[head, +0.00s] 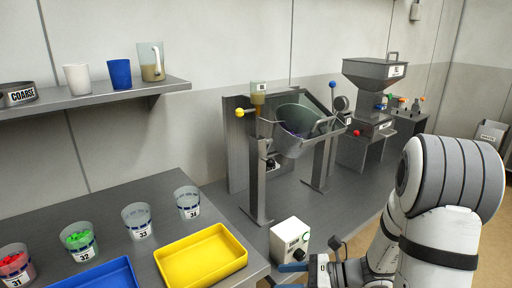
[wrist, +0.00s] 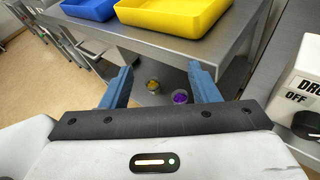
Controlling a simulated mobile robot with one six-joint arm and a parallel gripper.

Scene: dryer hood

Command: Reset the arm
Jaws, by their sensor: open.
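My gripper (wrist: 160,90) is open and empty in the wrist view, its two blue fingers spread apart in front of the table's edge. In the head view only part of it shows at the bottom edge, beside the white switch box (head: 290,240). My white and grey arm fills the lower right of the head view. The switch box also shows at the right of the wrist view (wrist: 306,85), with the word OFF and a dark knob.
A yellow tray (head: 202,257) and a blue tray (head: 103,274) lie on the table beside several labelled cups. A tilted drum (head: 296,130) on a stand and a grey hopper machine (head: 376,75) stand behind. A wall shelf (head: 95,97) holds cups. Two small containers (wrist: 180,97) sit below the table.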

